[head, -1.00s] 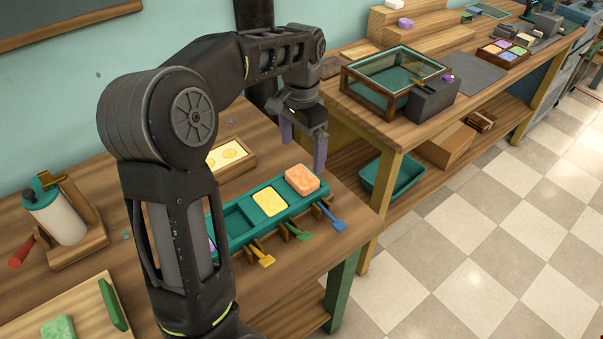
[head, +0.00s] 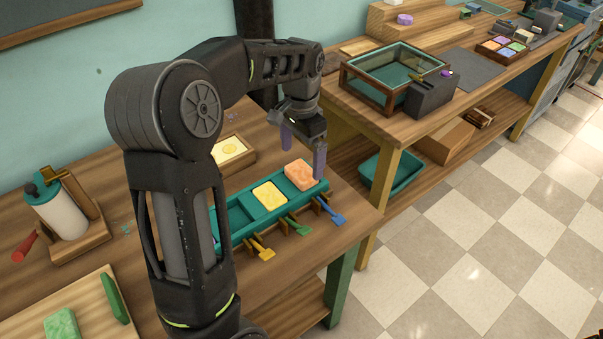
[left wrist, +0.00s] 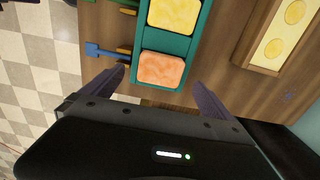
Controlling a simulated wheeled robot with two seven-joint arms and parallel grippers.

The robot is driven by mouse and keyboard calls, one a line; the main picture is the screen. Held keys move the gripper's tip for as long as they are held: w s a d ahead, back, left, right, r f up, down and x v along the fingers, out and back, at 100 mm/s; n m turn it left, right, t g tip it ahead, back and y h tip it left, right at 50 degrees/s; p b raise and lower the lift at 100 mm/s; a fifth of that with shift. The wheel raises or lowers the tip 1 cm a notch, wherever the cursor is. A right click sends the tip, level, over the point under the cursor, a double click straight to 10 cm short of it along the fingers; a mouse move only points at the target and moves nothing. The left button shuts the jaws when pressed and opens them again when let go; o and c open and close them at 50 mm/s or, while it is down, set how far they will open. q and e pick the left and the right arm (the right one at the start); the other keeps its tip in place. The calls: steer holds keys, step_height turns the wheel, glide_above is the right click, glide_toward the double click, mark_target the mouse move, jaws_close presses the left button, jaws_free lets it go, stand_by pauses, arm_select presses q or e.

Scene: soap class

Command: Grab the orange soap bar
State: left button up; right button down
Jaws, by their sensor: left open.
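The orange soap bar (head: 301,175) sits in the end compartment of a teal tray (head: 236,217) on the wooden table. It also shows in the left wrist view (left wrist: 161,69), ahead of and between the two fingers. My left gripper (head: 303,150) is open and empty, with its purple-grey fingers close above the orange bar. In the left wrist view the left gripper (left wrist: 165,88) has its fingers spread wider than the bar. I cannot tell its exact height above the bar. My right gripper is not in view.
A yellow soap bar (head: 270,195) lies beside the orange one in the tray. Yellow, green and blue tabs (head: 331,212) stick out along the tray's front. A wooden box (head: 232,150) with yellow rounds stands behind. A second bench with a glass-sided case (head: 392,75) is at the right.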

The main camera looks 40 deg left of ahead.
mark_target(302, 171)
arm_select(q)
step_height(302, 171, down, 4)
steer(key=shift+f, duration=0.15)
stand_by(0.6)
steer(key=c, duration=1.5)
